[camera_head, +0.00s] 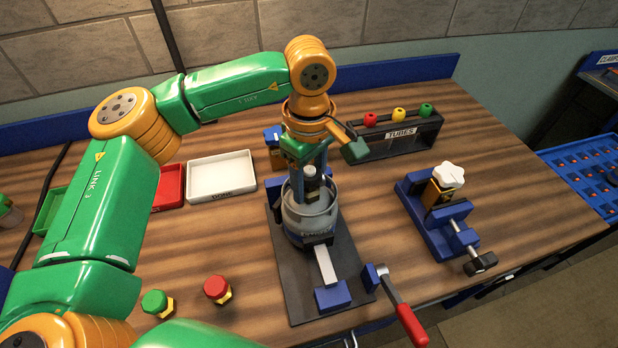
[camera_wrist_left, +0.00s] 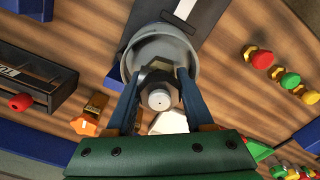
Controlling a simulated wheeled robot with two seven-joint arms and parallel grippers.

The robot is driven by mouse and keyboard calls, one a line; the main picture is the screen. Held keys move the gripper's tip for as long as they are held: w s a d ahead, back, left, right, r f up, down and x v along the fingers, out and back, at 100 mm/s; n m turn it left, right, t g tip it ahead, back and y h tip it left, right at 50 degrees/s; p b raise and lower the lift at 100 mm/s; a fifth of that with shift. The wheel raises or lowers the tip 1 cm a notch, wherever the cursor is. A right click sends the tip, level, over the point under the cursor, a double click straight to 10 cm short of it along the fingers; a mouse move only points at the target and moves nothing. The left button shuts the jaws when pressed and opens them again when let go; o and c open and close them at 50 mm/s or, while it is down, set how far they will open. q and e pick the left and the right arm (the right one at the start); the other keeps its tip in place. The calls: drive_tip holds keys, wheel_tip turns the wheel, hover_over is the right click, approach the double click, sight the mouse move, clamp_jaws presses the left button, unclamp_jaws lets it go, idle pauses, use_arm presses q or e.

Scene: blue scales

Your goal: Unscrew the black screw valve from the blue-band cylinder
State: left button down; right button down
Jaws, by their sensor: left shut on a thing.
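The blue-band cylinder (camera_head: 309,228) stands upright in a vise-like fixture on a dark base plate, its grey rim towards me. In the left wrist view the cylinder's grey rim (camera_wrist_left: 189,49) rings the gripper's fingertips. My left gripper (camera_head: 311,182) points down over the cylinder's mouth. In the left wrist view it (camera_wrist_left: 160,82) is shut on the black screw valve (camera_wrist_left: 155,76), with a finger on each side. The valve's pale round top (camera_wrist_left: 159,99) shows between the fingers. The valve's lower end is hidden, so I cannot tell how far it sits in the cylinder. My right gripper is not visible.
A red-handled crank (camera_head: 403,313) juts from the fixture's front right. A blue clamp with a white knob (camera_head: 448,175) stands right. A TUBES rack (camera_head: 392,137) is behind. A white tray (camera_head: 221,176) and red tray (camera_head: 170,186) lie left.

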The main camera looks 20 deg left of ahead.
use_arm(q)
drive_tip(key=shift+f+n+b, duration=0.15)
drive_tip(key=shift+n+b, duration=0.2)
drive_tip(key=shift+n, duration=0.55)
drive_tip(key=n+b, duration=0.1)
drive_tip(key=n, duration=0.4)
drive_tip(key=n+b, duration=0.1)
drive_tip(key=n, duration=0.4)
drive_tip(key=shift+n+b, duration=0.3)
drive_tip(key=shift+n, duration=0.1)
drive_tip(key=n, duration=0.3)
drive_tip(key=shift+r, duration=0.25)
drive_tip(key=shift+w+r, duration=0.1)
drive_tip(key=shift+r, duration=0.2)
drive_tip(key=shift+r+p, duration=3.35)
drive_tip(key=shift+r, duration=0.45)
drive_tip(key=shift+f, duration=0.1)
